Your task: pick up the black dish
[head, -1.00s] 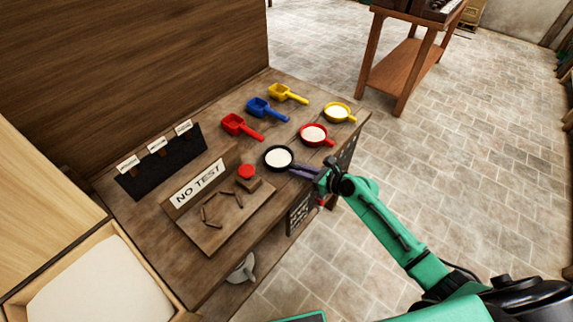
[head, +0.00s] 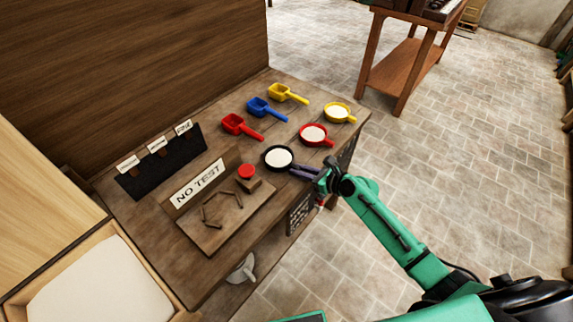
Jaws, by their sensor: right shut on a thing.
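The black dish (head: 266,161) is round, with a white fill inside, and sits at the front right part of the wooden bench (head: 150,227). My right gripper (head: 304,172) reaches in from the right at the bench edge, its fingers shut on the right side of the black dish, where its handle would be. I cannot tell whether the dish is clear of the bench top. My left gripper is not in view.
A red dish (head: 314,134) and a yellow dish (head: 338,112) stand behind. Red (head: 238,125), blue (head: 262,108) and yellow (head: 283,93) scoops lie to their left. A "NO TEST" sign (head: 197,184) and red button (head: 246,171) stand left of the black dish.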

